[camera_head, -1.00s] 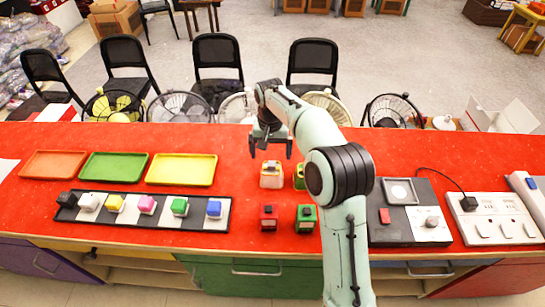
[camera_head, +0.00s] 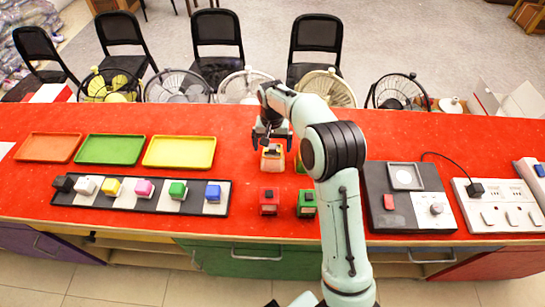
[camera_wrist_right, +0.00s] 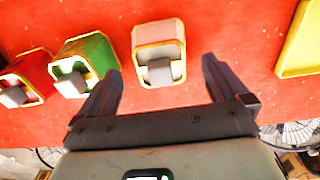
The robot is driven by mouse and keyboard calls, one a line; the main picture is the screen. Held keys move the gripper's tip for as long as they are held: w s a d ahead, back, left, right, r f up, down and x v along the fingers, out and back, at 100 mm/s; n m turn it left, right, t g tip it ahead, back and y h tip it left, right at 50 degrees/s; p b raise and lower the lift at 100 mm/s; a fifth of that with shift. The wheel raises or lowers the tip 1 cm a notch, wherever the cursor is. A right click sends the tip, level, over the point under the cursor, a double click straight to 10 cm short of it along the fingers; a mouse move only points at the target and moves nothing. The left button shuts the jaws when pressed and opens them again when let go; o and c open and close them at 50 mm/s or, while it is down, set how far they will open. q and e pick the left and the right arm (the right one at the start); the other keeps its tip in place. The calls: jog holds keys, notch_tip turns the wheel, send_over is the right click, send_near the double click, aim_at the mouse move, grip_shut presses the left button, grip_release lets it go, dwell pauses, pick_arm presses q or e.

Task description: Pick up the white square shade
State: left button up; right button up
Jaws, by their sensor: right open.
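A white square shade (camera_head: 272,158) with an orange-yellow rim and a grey block on its top stands on the red tabletop. In the right wrist view the white shade (camera_wrist_right: 172,48) is just beyond and between the fingertips. My right gripper (camera_head: 272,146) is open and empty, right at the far side of the white shade in the head view. Its two fingers also show in the right wrist view (camera_wrist_right: 160,70), spread wider than the shade. I cannot tell whether they touch it. My left gripper is not in view.
A green shade (camera_wrist_right: 85,60) and a red one (camera_wrist_right: 30,78) stand beside the white shade. Colored cubes sit on a strip (camera_head: 225,192) left, below three trays. A black-and-white switch panel (camera_head: 405,225) is right.

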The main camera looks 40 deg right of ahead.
aim_at(273, 154)
notch_tip(273, 154, down, 4)
jog(key=shift+f, duration=0.1)
jog(key=c, duration=1.1)
